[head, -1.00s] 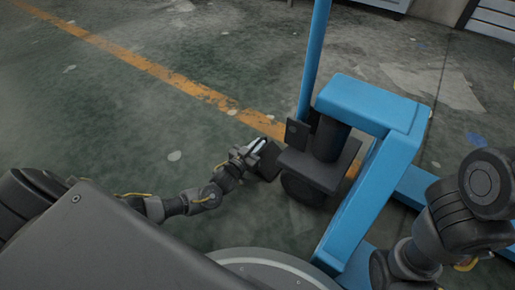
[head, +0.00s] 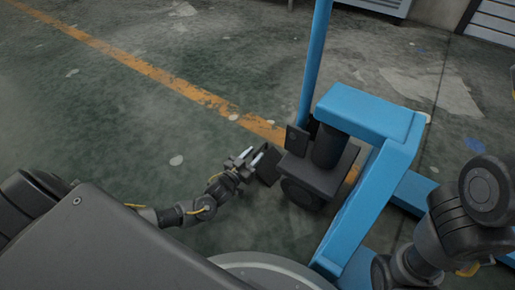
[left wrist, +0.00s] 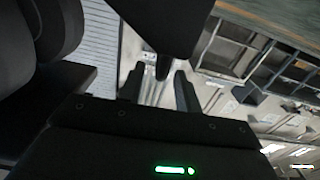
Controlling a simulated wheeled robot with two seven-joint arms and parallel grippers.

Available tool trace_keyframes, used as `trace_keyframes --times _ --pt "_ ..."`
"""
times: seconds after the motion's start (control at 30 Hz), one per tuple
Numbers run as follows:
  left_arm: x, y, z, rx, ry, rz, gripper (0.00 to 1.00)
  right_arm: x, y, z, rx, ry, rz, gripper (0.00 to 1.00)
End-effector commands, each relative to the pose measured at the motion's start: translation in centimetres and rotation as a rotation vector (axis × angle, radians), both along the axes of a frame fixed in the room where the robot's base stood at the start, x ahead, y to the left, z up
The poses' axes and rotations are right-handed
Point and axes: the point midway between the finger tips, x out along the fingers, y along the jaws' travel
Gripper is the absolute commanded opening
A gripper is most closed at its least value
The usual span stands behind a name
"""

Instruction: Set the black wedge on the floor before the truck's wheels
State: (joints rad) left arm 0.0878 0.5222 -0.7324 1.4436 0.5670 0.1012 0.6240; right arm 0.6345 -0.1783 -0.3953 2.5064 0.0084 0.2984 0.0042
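The black wedge (head: 268,168) is at the left side of the truck's dark wheel (head: 301,193), low by the floor. I cannot tell whether it touches the wheel. The blue truck (head: 372,110) stands right of centre with its wheels under a dark block. My left gripper (head: 250,157) is open just left of the wedge, its two pale fingertips apart. In the left wrist view the two fingers (left wrist: 159,88) stand apart, with a dark shape above and between them that I cannot name for sure. My right gripper is out of the picture; only its arm shows.
A worn orange line (head: 170,80) crosses the green floor (head: 120,130) behind the gripper. The floor to the left is clear. The truck's blue upright (head: 315,60) and lower beams take up the right side. A grey cabinet (head: 385,6) stands far back.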

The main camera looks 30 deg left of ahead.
Motion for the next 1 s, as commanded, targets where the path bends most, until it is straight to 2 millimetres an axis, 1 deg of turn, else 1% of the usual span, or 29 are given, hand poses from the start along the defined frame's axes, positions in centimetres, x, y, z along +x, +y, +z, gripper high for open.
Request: trace_keyframes --times 0.03,0.2,0.3,0.4,0.5,0.6,1.0 --pt "-1.3 0.2 0.6 0.000 0.004 0.001 0.34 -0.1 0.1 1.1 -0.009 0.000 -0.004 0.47" --pt "-4.9 0.7 0.5 -0.001 0.004 0.002 0.34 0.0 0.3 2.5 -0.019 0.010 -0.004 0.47" --pt "-6.5 1.0 0.4 -0.001 0.003 0.001 0.34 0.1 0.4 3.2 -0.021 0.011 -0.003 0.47" --pt "-7.7 1.1 0.3 0.000 0.001 0.001 0.34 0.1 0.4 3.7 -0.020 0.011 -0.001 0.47" --pt "-8.4 1.3 0.2 0.000 -0.001 0.001 0.34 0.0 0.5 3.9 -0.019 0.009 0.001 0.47" --pt "-8.7 1.3 0.2 0.001 -0.002 0.001 0.34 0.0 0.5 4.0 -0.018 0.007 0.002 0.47" --pt "-8.7 1.3 0.1 0.000 -0.001 0.001 0.34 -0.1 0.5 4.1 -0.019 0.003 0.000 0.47"
